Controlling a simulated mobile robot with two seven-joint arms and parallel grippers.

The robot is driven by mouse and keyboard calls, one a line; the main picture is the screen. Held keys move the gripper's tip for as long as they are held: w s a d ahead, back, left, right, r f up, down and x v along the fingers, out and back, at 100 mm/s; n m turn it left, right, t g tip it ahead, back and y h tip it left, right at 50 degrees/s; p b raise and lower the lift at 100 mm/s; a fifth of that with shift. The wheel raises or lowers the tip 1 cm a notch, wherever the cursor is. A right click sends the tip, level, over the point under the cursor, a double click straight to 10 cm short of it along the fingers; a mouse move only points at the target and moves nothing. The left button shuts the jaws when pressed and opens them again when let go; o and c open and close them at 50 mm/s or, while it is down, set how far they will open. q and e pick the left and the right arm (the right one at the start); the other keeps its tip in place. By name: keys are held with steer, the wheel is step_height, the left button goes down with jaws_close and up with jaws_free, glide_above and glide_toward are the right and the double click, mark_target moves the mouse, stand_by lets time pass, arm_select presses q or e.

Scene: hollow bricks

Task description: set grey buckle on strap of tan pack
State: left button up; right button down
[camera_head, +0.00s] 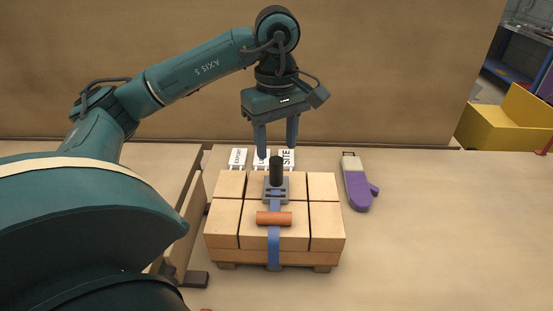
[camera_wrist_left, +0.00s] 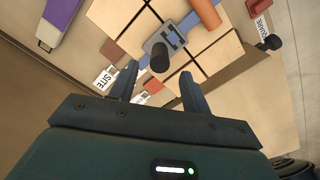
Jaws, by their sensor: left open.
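The tan pack (camera_head: 225,222) is a block of tan bricks on a low pallet, with a blue strap (camera_head: 274,250) over its middle. The grey buckle (camera_head: 275,196) lies on the strap near the pack's far edge, with a black upright knob (camera_head: 276,170). In the left wrist view the buckle (camera_wrist_left: 170,38) and knob (camera_wrist_left: 160,60) show just beyond the fingertips. My left gripper (camera_head: 276,152) is open and empty, pointing down above and slightly behind the knob. The frames do not show clearly whether the fingers flank the knob. My right gripper is not in view.
An orange-brown roll (camera_head: 273,218) lies across the strap in front of the buckle. White label cards (camera_head: 287,158) stand behind the pack. A purple mitt-shaped item (camera_head: 357,185) lies to the right. A wooden rail (camera_head: 188,225) stands left.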

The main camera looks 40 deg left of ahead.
mark_target(276, 161)
arm_select(q)
step_height(276, 161, up, 6)
steer(key=p, duration=0.2)
steer(key=shift+r, duration=0.2)
steer(key=shift+s, duration=0.15)
stand_by(0.3)
